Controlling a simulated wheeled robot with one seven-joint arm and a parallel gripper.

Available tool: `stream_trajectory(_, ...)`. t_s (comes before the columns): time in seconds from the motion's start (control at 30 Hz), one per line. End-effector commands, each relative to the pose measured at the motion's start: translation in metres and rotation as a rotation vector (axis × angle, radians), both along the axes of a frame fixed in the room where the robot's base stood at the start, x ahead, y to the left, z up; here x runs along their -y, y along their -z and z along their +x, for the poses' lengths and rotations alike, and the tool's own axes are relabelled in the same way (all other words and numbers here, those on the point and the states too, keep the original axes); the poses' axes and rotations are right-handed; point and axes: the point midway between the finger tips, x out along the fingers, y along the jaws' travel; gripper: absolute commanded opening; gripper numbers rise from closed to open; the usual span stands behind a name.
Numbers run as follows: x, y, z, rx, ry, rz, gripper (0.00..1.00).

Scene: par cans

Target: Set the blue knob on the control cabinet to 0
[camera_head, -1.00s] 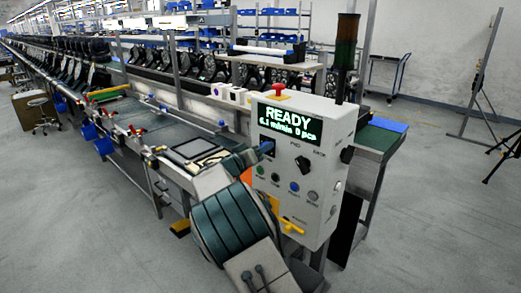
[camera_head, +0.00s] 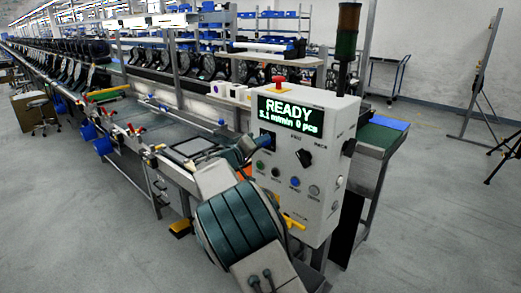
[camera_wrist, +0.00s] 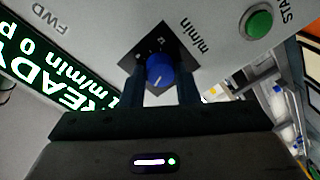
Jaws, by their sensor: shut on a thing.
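The control cabinet (camera_head: 330,109) is a pale grey box with a green-lit display (camera_head: 289,115) reading READY and a line that looks like "5.1 m/min 0 pcs". In the wrist view, the blue knob (camera_wrist: 160,70) sits on a dark square plate marked m/min, with a pale pointer line on its face. The small scale marks are too blurred to read. My gripper (camera_wrist: 161,84) has one finger on each side of the knob and is shut on it. In the head view, my gripper (camera_head: 264,143) reaches the cabinet's left side and covers most of the knob.
A green button (camera_wrist: 259,21) is close to the knob. A black selector (camera_head: 304,158) and a blue button (camera_head: 295,182) are on the same face. A red mushroom button (camera_head: 279,80) and a signal tower (camera_head: 347,35) stand on top. A conveyor line (camera_head: 150,125) runs along the left.

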Motion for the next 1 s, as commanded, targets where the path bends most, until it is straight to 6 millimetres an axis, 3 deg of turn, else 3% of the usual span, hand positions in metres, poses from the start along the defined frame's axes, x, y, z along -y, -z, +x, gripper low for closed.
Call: stream_trajectory(1.0, -0.0017, -0.0008, 0.0008, -0.596, 0.000, -0.762, 0.05)
